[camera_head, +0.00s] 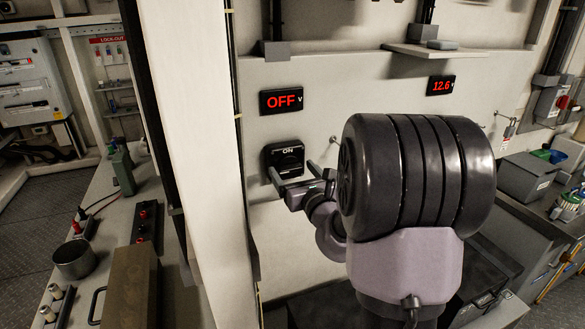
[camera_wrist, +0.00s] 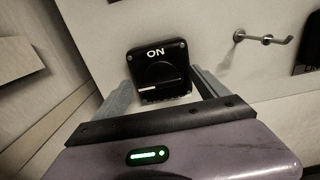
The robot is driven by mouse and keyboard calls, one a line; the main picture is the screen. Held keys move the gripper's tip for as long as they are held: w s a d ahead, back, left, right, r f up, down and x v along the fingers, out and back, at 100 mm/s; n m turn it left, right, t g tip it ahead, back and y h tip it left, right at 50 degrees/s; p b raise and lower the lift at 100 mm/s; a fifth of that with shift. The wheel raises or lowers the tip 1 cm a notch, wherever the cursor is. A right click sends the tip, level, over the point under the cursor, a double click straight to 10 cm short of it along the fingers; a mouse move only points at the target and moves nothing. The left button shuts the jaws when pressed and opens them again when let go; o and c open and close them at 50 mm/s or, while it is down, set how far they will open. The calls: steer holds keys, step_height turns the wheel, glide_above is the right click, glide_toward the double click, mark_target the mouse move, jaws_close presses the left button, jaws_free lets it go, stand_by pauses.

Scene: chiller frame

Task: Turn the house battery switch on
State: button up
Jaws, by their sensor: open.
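The battery switch (camera_head: 285,158) is a black square housing with a round knob and the word ON at its top, mounted on the pale wall panel. It also shows in the wrist view (camera_wrist: 159,70), where a white mark on the knob lies near level and points left. My gripper (camera_head: 292,174) is open in front of the switch, its fingers apart, one on each side of the knob's lower part in the wrist view (camera_wrist: 160,88). Whether the fingers touch the knob I cannot tell. A display (camera_head: 284,101) above the switch reads OFF in red.
A metal hook (camera_wrist: 265,37) sticks out of the panel right of the switch. A white post (camera_head: 190,140) stands close on the left. A shelf (camera_head: 435,50) juts out above. Grey bins (camera_head: 527,177) stand at the right.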

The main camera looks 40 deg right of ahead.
steer(key=shift+s+a, duration=0.1)
steer(key=c, duration=1.4)
steer(key=shift+r+p, duration=0.1)
steer(key=shift+p, duration=0.3)
steer(key=m+p, duration=0.3)
steer(key=shift+r, duration=0.15)
steer(key=m+p, duration=0.6)
steer(key=shift+d+m+p, duration=0.25)
steer(key=shift+m+p, duration=0.05)
steer(key=shift+p, duration=0.1)
steer(key=m+p, duration=0.4)
steer(key=shift+d+p, duration=0.1)
steer(key=shift+p, duration=0.25)
steer(key=m+p, duration=0.1)
steer(key=m, duration=0.1)
steer(key=m+p, duration=0.2)
steer(key=shift+f, duration=0.3)
steer(key=shift+p, duration=0.35)
